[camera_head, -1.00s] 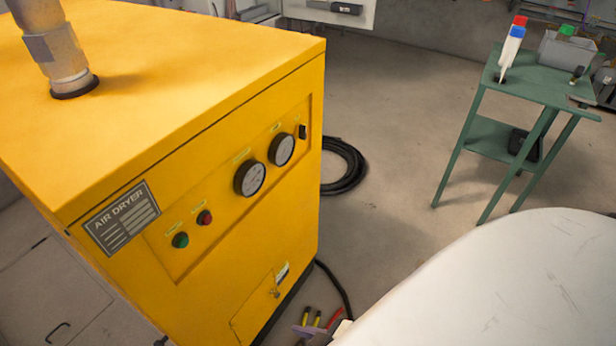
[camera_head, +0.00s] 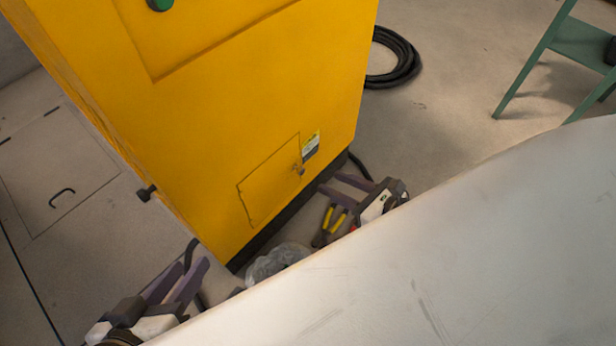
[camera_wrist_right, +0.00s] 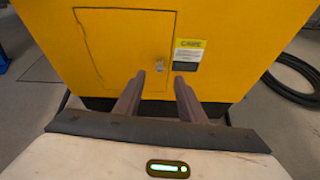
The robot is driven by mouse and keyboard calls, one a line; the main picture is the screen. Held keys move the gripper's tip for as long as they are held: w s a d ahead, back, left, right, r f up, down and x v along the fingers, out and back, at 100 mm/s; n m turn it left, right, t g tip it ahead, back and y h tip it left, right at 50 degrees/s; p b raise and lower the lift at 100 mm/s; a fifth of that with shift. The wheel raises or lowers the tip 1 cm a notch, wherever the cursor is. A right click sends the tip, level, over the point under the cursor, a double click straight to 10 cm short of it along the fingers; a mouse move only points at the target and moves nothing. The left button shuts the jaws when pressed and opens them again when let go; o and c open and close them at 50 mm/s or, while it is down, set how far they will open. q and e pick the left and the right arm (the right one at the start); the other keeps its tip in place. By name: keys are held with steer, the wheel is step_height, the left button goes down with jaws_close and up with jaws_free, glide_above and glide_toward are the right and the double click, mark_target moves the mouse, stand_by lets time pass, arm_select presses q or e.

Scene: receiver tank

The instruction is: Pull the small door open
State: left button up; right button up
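The small door (camera_head: 268,182) is a yellow panel low on the front of the yellow air dryer cabinet (camera_head: 180,110). It looks shut, flush with the front. A small metal latch (camera_head: 298,171) sits at its right edge; it also shows in the right wrist view (camera_wrist_right: 159,64). My right gripper (camera_head: 331,184) is open and empty, just right of the latch in the head view. In the right wrist view its open fingers (camera_wrist_right: 160,79) point at the cabinet, below the latch, apparently not touching it. My left gripper (camera_head: 198,254) is open and empty, near the cabinet's lower left corner.
A large pale rounded surface (camera_head: 470,240) fills the lower right foreground. Yellow-handled pliers (camera_head: 334,219) and a clear plastic bag (camera_head: 275,263) lie on the floor before the cabinet. A floor hatch (camera_head: 60,170) is at left.

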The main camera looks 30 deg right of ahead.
mark_target(303, 172)
arm_select(q)
steer(key=shift+d+r+h+b, duration=0.45)
steer(key=shift+r+b, duration=0.1)
steer(key=shift+b, duration=0.25)
arm_select(e)
steer(key=shift+n, duration=0.5)
steer(key=x, duration=0.7)
steer(key=f+x, duration=0.1)
steer(key=x, duration=0.2)
steer(key=shift+w, duration=0.1)
jaws_close()
